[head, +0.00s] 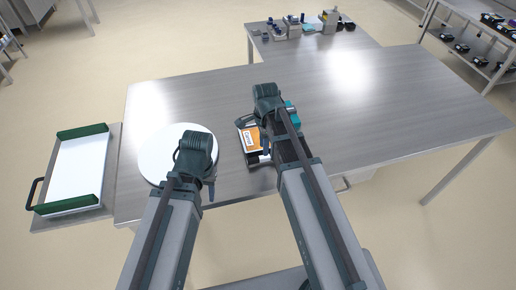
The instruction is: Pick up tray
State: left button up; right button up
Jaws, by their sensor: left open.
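A dark, box-like object with an orange and white label (251,140) lies on the steel table, partly under my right arm; I cannot tell whether it is the tray. A teal item (291,116) shows just right of that arm. My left gripper (210,189) is over the near table edge, by the right side of a white round disc (152,158). It is open, with its fingers mostly hidden by my arm, and no object shows in it. My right gripper (266,143) is beside the labelled object; its fingers are too hidden to tell their state.
A white-topped unit (78,168) with green bars and a black handle stands left of the steel table (390,115). The table's right half is clear. Small bottles and boxes stand on a back table (330,45). A shelf (466,66) with dark items is at the far right.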

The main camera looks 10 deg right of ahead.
pick_arm(q)
jog(key=shift+f+b, duration=0.3)
jog(key=shift+f, duration=0.5)
pick_arm(e)
jog(key=shift+f, duration=0.75)
pick_arm(q)
notch_tip(320, 180, down, 5)
jog(key=b, duration=0.5)
jog(key=shift+f, duration=0.2)
pick_arm(e)
notch_tip(320, 180, down, 5)
jog(key=shift+s+d+f, duration=0.1)
jog(key=shift+d+f, duration=0.05)
jog(key=shift+f, duration=0.05)
pick_arm(q)
jog(key=shift+r, duration=0.1)
pick_arm(e)
jog(key=shift+r, duration=0.1)
jog(key=shift+c, duration=0.3)
grip_shut()
